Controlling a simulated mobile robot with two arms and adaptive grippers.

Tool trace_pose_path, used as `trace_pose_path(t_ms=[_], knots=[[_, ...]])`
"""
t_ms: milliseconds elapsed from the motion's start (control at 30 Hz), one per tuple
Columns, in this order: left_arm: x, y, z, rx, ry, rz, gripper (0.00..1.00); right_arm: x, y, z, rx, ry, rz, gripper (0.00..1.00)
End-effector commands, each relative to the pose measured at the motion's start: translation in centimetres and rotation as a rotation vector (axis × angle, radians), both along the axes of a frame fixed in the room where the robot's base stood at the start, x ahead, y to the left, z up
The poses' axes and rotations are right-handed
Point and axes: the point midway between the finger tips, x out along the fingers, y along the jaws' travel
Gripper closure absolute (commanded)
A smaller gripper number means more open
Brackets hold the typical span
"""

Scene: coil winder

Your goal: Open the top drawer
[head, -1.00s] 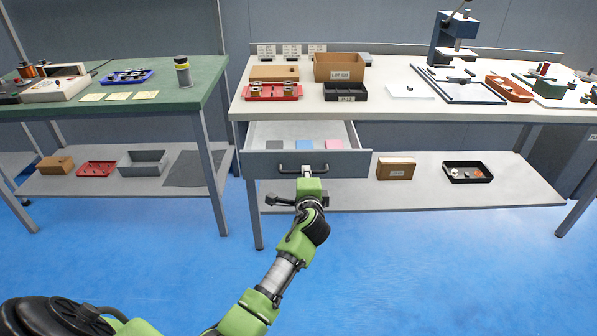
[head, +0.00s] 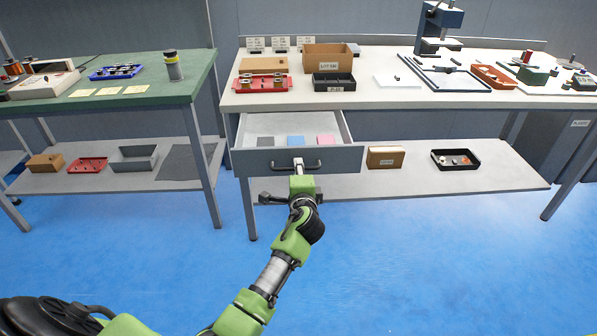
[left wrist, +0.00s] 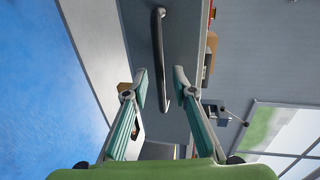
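The top drawer (head: 250,164) under the white-topped bench is pulled out, and its inside shows from above. Its dark bar handle (head: 310,165) is on the grey front. My left gripper (head: 297,162) is at the middle of the handle. In the left wrist view, the fingers of my left gripper (left wrist: 160,71) are apart, and the handle (left wrist: 159,45) shows between them with a gap on each side. I cannot tell whether a finger touches it. My right gripper is not in view.
The drawer holds a dark, a blue and a pink flat piece (head: 326,140). The white bench top (head: 375,98) carries boxes, trays and a press. A green-topped table (head: 150,95) stands at the left. A lower shelf (head: 410,183) runs below the drawer. The blue floor in front is clear.

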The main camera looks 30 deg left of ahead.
Motion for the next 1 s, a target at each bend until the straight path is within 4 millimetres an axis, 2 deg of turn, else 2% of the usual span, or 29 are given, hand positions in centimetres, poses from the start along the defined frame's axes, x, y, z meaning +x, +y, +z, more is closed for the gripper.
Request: trace_pose_path(t_ms=[200,333,800,1000], knots=[[-0.1,-0.1,0.0,0.000,0.000,-0.001,0.75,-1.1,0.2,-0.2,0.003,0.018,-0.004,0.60],[-0.9,-0.6,0.2,0.000,-0.001,-0.002,0.75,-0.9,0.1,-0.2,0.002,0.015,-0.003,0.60],[-8.3,-5.2,1.9,-0.003,0.001,-0.001,0.75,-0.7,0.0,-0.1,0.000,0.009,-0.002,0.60],[-9.8,-6.0,2.4,0.000,0.000,0.000,0.75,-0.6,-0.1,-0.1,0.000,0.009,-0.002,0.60]])
